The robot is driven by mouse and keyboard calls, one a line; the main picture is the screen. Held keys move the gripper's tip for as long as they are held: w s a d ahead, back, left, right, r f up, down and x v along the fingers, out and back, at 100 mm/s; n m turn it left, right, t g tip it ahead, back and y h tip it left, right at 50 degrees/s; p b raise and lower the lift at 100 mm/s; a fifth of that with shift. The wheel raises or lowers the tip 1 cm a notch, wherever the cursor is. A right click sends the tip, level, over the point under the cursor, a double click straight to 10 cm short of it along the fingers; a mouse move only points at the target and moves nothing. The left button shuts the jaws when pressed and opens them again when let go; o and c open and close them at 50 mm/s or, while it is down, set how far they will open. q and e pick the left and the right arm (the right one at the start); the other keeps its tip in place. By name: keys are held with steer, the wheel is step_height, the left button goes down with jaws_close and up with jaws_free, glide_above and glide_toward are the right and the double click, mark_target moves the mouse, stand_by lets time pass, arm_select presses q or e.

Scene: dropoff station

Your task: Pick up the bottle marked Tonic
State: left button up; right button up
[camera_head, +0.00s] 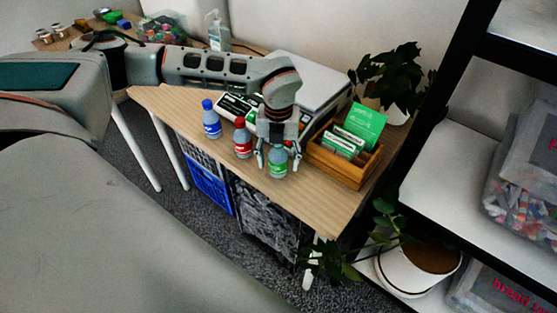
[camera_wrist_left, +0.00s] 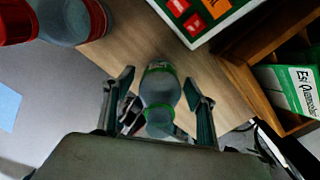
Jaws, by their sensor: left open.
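Three small bottles stand upright on the wooden table: one with a blue label and cap (camera_head: 211,120), one with a red label (camera_head: 242,139) and one with a green label (camera_head: 278,163). I cannot read which is marked Tonic. My left gripper (camera_head: 278,158) is open above the table, pointing down, with its fingers on either side of the green-labelled bottle. In the left wrist view this bottle (camera_wrist_left: 160,88) stands between the two spread fingers (camera_wrist_left: 159,78), with a gap on each side. The red-labelled bottle (camera_wrist_left: 97,17) is at the upper left there. My right gripper is not visible.
A wooden box (camera_head: 341,164) with green and white packets stands close right of the gripper. A card terminal (camera_head: 235,107) and a grey-white scale (camera_head: 316,82) lie behind. A potted plant (camera_head: 390,77) stands at the back right. The table's front edge is close to the bottles.

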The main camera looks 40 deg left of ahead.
arm_select(q)
steer(key=c, duration=0.9)
steer(key=shift+r, duration=0.1)
